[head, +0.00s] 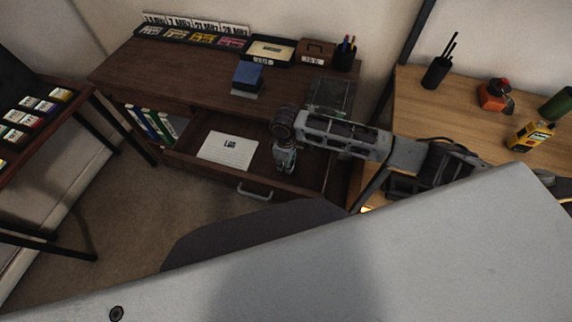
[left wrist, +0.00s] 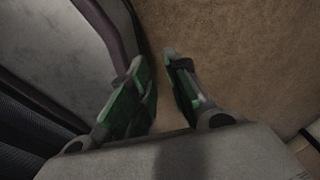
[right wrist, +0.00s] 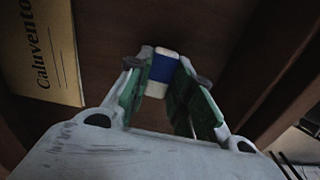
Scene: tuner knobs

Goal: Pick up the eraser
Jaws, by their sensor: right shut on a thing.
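The eraser (right wrist: 160,70), white with a blue sleeve, shows in the right wrist view between the fingertips of my right gripper (right wrist: 161,82). The gripper is shut on it. In the head view my right gripper (head: 284,168) points down into the open desk drawer (head: 200,176), at its right part. The eraser cannot be made out there. My left gripper (left wrist: 157,60) shows only in the left wrist view, with its fingers apart and nothing between them, above brown carpet.
A white paper or notepad (head: 228,151) lies in the drawer, left of the right gripper. On the desk (head: 150,67) are a blue box (head: 248,75) and a pen cup (head: 345,56).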

